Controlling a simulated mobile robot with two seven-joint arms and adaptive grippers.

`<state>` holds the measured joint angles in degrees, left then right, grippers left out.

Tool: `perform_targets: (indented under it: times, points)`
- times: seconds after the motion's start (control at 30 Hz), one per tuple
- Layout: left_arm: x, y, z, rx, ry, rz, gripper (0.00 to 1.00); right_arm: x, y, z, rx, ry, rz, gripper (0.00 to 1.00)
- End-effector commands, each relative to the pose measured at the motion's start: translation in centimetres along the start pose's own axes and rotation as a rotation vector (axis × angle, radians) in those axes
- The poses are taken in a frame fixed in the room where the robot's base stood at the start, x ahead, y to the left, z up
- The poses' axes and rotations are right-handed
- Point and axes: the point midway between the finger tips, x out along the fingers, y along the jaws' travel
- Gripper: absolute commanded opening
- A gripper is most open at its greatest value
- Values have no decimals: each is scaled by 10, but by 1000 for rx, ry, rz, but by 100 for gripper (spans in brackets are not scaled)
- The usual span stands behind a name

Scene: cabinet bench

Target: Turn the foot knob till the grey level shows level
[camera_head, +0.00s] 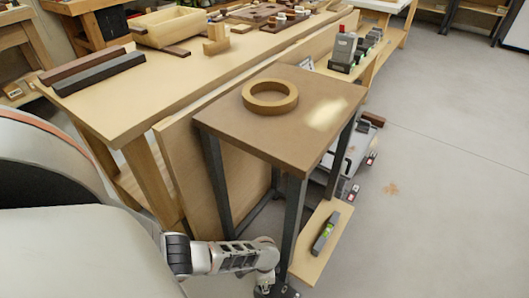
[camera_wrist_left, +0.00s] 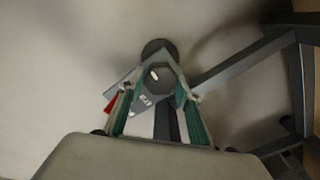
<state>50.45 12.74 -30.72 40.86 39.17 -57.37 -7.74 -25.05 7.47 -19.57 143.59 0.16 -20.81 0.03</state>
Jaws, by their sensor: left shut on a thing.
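The grey level (camera_head: 326,232), with a green vial, lies on a low pale board beside the small table (camera_head: 310,90). Its bubble is too small to read. My left gripper (camera_head: 276,289) is low at the foot of the table's near dark leg. In the left wrist view, my left gripper (camera_wrist_left: 160,88) has its teal-lined fingers on either side of the dark grey foot knob (camera_wrist_left: 158,76) and is shut on it. A round dark disc (camera_wrist_left: 158,46) shows just beyond the knob. My right gripper is in neither view.
A tan ring (camera_head: 270,107) lies on the small table's top. The long workbench (camera_head: 190,75) stands behind, with dark bars and a wooden box (camera_head: 170,27). A dark frame bar (camera_wrist_left: 245,55) runs beside the knob.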

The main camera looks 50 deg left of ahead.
Motion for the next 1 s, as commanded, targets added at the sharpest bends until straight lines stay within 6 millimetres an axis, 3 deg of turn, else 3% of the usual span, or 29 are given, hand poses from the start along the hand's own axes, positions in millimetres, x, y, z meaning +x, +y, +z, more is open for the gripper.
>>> perform_targets:
  times: [0.23, 0.27, 0.3, 0.33, 0.77, 1.0]
  points:
    - [2, 2, 3, 0, -5, 3, 12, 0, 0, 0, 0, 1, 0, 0]
    - [2, 2, 3, 0, -5, 3, 39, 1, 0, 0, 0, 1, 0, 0]
    - [2, 2, 3, 0, -5, 3, 49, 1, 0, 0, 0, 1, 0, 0]
    - [2, 2, 3, 0, -5, 3, 51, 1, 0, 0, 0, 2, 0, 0]
    - [-2, 1, 1, -2, -1, 1, 51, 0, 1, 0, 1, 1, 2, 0]
    - [-19, 0, 1, 0, 0, 1, 51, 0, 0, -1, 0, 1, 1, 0]
